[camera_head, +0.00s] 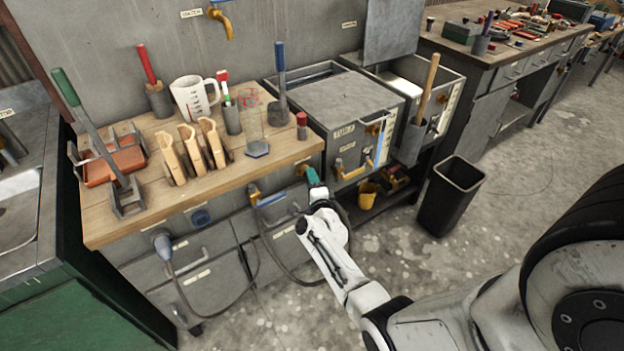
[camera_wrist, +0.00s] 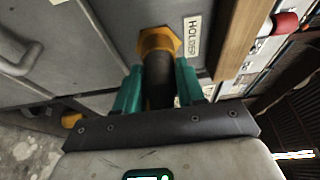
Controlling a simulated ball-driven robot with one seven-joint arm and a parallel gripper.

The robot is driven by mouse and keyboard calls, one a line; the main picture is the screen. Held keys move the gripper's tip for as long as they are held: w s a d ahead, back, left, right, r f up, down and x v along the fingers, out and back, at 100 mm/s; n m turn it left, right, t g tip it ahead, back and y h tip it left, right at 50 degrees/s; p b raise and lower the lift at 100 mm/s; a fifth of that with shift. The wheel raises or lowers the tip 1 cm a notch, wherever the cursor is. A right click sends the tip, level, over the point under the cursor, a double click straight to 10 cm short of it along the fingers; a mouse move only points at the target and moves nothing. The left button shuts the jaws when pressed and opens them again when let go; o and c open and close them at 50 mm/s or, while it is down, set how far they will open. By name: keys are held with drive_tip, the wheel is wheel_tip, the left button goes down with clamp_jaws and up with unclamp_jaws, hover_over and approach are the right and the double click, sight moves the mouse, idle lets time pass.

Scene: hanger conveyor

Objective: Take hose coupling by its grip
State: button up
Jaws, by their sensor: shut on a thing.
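The hose coupling shows in the wrist view as a dark cylindrical grip (camera_wrist: 158,78) with a yellow hexagonal collar (camera_wrist: 158,42) at the cabinet face. My gripper (camera_wrist: 158,84) has its green fingers on either side of the dark grip and is shut on it. In the head view my gripper (camera_head: 313,178) is at the front of the bench, just below the worktop's right end. A small yellow part of the coupling (camera_head: 301,169) shows beside the fingers. Most of the coupling is hidden there by my gripper and wrist.
A label (camera_wrist: 191,37) is beside the collar. Grey hoses hang along the cabinet front. A black bin (camera_head: 450,197) stands right of my arm, with open floor around it.

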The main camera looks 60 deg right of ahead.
drive_tip(key=shift+s+a, duration=0.1)
drive_tip(key=shift+s, duration=0.05)
drive_tip(key=shift+s+a+p, duration=0.3)
drive_tip(key=shift+s+a, duration=0.25)
drive_tip(key=shift+s, duration=0.3)
drive_tip(key=shift+s+a+p, duration=0.25)
drive_tip(key=shift+s+a, duration=0.25)
drive_tip(key=shift+s, duration=0.35)
